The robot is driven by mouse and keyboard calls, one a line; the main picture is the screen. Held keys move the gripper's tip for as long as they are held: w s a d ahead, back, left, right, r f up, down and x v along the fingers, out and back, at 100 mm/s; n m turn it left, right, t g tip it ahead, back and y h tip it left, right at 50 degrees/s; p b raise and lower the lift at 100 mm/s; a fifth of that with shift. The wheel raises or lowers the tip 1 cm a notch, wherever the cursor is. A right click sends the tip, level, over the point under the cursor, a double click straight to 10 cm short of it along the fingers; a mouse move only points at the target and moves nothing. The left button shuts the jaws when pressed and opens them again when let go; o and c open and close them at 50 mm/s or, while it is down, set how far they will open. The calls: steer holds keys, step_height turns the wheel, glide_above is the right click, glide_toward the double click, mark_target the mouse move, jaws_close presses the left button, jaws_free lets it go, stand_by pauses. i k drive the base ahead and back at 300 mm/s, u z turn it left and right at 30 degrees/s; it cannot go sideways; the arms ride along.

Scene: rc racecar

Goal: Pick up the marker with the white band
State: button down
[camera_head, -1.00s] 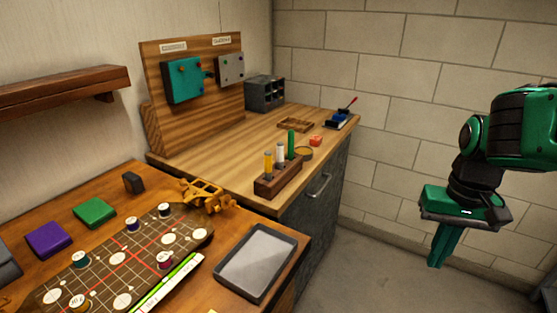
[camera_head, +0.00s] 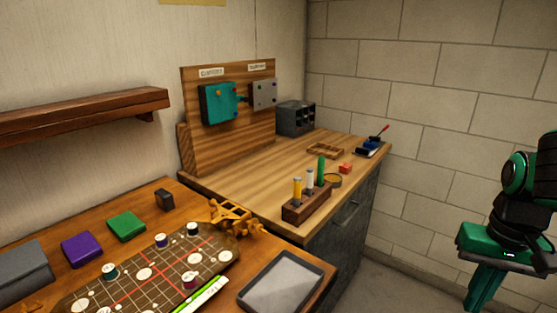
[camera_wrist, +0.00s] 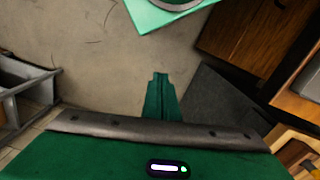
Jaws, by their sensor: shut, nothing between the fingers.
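A dark wooden block (camera_head: 304,211) holds several upright markers near the front edge of the far counter. One is yellow (camera_head: 297,189), one is whitish (camera_head: 309,180) and the tallest is green (camera_head: 320,170). The whitish one stands between the other two; the bands are too small to make out clearly. My gripper (camera_head: 474,303) hangs pointing down at the lower right, well to the right of the block and over the floor. In the wrist view its fingers (camera_wrist: 160,80) are together and empty, and no marker shows there.
A grey tray (camera_head: 281,280) and a game board (camera_head: 135,275) lie on the near table, with an orange wooden model (camera_head: 232,215) behind. Open floor lies beneath my gripper.

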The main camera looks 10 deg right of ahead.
mark_target(310, 172)
steer(key=u, duration=1.75)
steer(key=k, duration=0.9)
steer(key=z, duration=1.05)
steer(key=i, duration=1)
steer(key=u, duration=0.05)
